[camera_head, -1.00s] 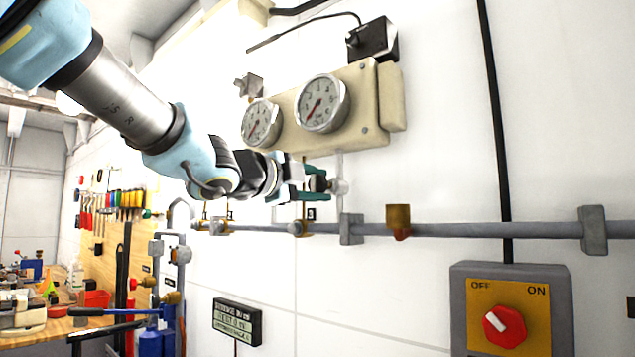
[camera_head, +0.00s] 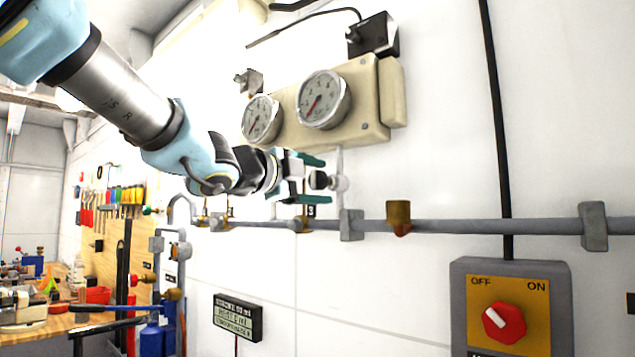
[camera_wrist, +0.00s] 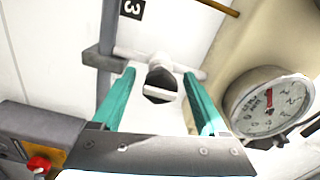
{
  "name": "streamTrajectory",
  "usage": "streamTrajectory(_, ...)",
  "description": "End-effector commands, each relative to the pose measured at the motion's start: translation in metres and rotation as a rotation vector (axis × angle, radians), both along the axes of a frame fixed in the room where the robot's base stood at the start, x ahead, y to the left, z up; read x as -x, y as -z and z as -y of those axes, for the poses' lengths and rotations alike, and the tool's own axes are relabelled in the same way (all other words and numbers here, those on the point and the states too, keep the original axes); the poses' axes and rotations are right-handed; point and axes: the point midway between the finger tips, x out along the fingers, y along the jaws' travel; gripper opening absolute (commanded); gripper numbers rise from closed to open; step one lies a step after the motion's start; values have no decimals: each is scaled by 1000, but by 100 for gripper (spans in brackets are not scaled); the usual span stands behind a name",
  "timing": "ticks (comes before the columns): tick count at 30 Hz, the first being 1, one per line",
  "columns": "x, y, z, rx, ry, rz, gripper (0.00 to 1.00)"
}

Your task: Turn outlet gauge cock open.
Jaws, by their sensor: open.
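The gauge cock, with a pale body (camera_head: 340,183) and a dark handle (camera_head: 319,180), sits on the thin vertical line between the gauge panel and the grey pipe. In the wrist view its dark, pale-edged handle (camera_wrist: 160,86) shows ahead of the jaws, roughly centred between them. My gripper (camera_head: 318,180) has two teal fingers, one above and one below the handle in the head view. It is open, with a gap on each side of the handle in the wrist view (camera_wrist: 159,76). I cannot tell whether either finger touches it.
Two round gauges (camera_head: 323,99) sit on a cream panel (camera_head: 368,105) just above my gripper. The grey pipe (camera_head: 460,227) runs below, with a brass fitting (camera_head: 399,217). A switch box (camera_head: 508,265) is at lower right. A small "3" plate (camera_wrist: 132,8) shows in the wrist view.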

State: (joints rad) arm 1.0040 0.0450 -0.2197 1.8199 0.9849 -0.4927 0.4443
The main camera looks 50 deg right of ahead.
Motion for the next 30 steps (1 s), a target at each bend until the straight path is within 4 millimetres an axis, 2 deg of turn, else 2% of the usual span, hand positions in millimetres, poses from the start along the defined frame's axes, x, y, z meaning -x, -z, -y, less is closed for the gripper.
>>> streamTrajectory(5, -2, 0, -20, 3, -3, 2, 76)
streamTrajectory(12, -4, 1, -68, 3, -3, 2, 76)
streamTrajectory(18, -6, 1, -97, 1, -2, 1, 76)
streamTrajectory(23, -6, 0, -106, 0, -1, 0, 76)
streamTrajectory(30, -6, 0, -107, 0, -1, -1, 76)
